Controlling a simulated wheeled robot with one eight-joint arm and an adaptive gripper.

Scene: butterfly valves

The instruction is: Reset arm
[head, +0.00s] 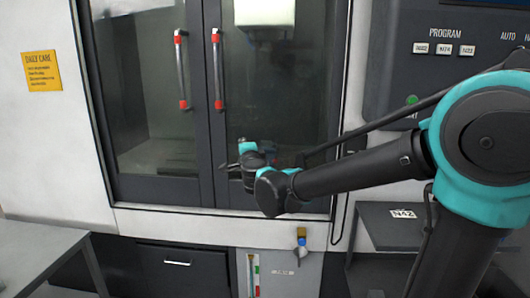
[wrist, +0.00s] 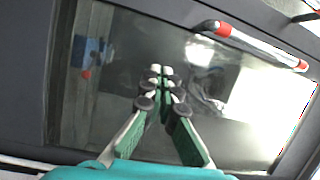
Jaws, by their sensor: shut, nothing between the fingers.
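My gripper (head: 224,166) is in front of the lower part of the machine's glass doors in the head view, its fingers pointing left. In the wrist view my gripper (wrist: 160,72) has its green-padded fingers together at the tips with nothing between them. My arm reaches in from the right of the head view, its forearm roughly level. A small valve (head: 301,238) with a yellow top and blue part sits below the right door, under my gripper and apart from it.
The two doors carry upright handles with red ends, the left (head: 181,70) and the right (head: 217,70). The right handle seems to show in the wrist view (wrist: 258,46). A grey table (head: 35,255) stands lower left. A grey shelf (head: 385,235) and control panel (head: 440,50) are at right.

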